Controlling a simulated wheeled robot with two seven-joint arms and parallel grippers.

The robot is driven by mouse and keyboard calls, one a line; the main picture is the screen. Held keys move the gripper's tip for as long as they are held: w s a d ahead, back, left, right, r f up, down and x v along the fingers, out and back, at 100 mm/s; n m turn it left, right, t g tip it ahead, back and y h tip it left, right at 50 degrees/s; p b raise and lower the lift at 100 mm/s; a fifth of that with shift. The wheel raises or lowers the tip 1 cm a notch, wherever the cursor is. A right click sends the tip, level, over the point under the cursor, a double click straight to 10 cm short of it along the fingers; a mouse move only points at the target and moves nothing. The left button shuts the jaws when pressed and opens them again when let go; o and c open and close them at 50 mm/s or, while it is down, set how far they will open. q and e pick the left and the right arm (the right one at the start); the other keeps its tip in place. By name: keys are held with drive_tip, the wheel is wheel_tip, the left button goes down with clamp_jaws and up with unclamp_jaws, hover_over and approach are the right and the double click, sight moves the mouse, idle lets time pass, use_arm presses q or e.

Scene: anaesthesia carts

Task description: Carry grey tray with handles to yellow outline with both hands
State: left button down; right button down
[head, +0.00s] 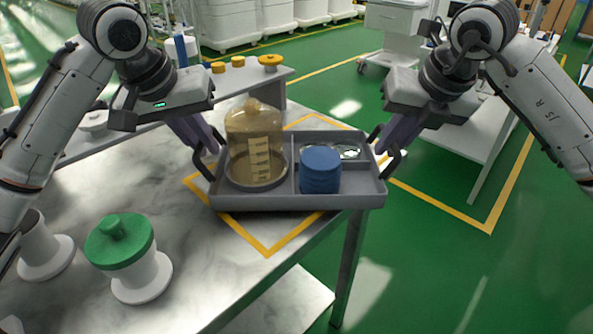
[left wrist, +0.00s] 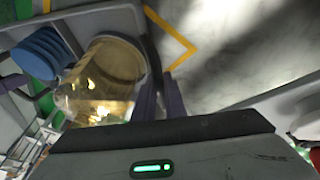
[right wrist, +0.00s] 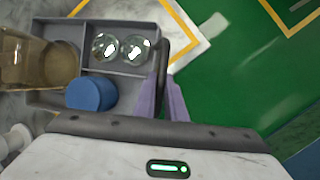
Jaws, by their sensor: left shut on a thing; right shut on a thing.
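The grey tray with handles (head: 300,201) is held between my two grippers over the table corner in the head view. It looks roughly level and covers part of the yellow outline (head: 267,247) on the table. It holds an amber jar (head: 254,140) in its left compartment, a blue cylinder (head: 320,170) and clear round glass items (right wrist: 122,46). My left gripper (head: 208,158) is shut on the left handle. My right gripper (head: 386,157) is shut on the right handle (right wrist: 177,37). Whether the tray touches the table cannot be told.
A green-lidded white container (head: 125,252) stands on the marble table (head: 205,270) at left front. A shelf (head: 236,80) with yellow items is behind. The table's right edge drops to the green floor (head: 445,260). A white cart (head: 400,30) stands behind.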

use_arm(q)
drive_tip(key=shift+a+f+b, duration=0.15)
drive_tip(key=shift+f+b, duration=0.15)
drive_tip(key=shift+f, duration=0.1)
use_arm(e)
drive_tip(key=shift+d+f, duration=0.15)
drive_tip(key=shift+f, duration=0.25)
use_arm(q)
drive_tip(key=c, duration=2.2)
unclamp_jaws()
use_arm(e)
drive_tip(key=c, duration=2.2)
unclamp_jaws()
drive_tip(key=shift+f, duration=0.1)
use_arm(q)
drive_tip(key=o, duration=0.4)
use_arm(e)
drive_tip(key=o, duration=0.4)
use_arm(q)
drive_tip(key=shift+r, duration=0.1)
wheel_tip(320, 180, up, 10)
drive_tip(key=shift+f, duration=0.25)
drive_tip(key=shift+r, duration=0.15)
use_arm(e)
drive_tip(key=shift+s+r, duration=0.15)
drive_tip(key=shift+r, duration=0.25)
drive_tip(key=v, duration=1.1)
drive_tip(key=shift+s+r, duration=0.15)
